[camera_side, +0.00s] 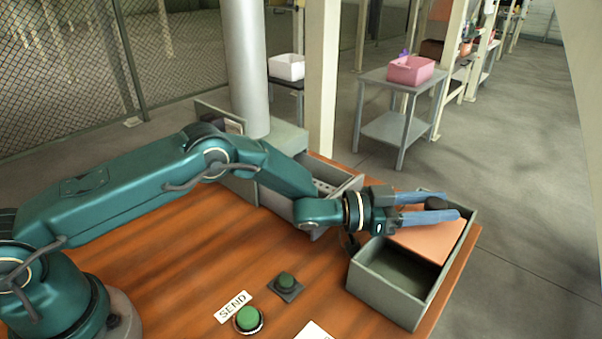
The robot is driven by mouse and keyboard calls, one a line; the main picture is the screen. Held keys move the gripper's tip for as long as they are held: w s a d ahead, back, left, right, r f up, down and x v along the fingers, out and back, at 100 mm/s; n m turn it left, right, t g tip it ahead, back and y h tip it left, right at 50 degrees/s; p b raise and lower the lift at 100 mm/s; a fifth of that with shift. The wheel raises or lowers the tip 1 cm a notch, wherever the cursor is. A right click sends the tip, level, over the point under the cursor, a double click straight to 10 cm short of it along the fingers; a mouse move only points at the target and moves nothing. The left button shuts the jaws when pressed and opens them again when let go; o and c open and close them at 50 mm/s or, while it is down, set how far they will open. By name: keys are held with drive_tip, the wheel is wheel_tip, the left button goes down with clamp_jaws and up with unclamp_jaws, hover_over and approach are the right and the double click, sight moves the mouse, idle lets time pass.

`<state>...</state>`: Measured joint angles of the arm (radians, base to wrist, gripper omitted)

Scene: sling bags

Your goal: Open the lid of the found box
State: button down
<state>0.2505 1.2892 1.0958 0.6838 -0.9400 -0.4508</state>
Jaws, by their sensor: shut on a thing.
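The found box, a grey open-topped box (388,292), stands at the right end of the wooden table. A flat salmon-orange lid (428,241) covers its far part. The near part of the box is uncovered and shows a dark interior that looks empty. A dark round knob (437,203) shows at the lid, between my blue fingers. My gripper (453,208) reaches in from the left over the lid and is shut on this knob. The fingers hide part of the lid and the knob's lower part.
A grey drawer unit (273,202) with an open compartment stands behind my arm. A pink bin (411,70) stands on a separate grey table behind. The middle of the wooden table is clear.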

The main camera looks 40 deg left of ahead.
sight(426, 206)
drive_tip(key=shift+w, duration=0.1)
drive_tip(key=shift+c, duration=2.2)
unclamp_jaws()
drive_tip(key=shift+v, duration=2.55)
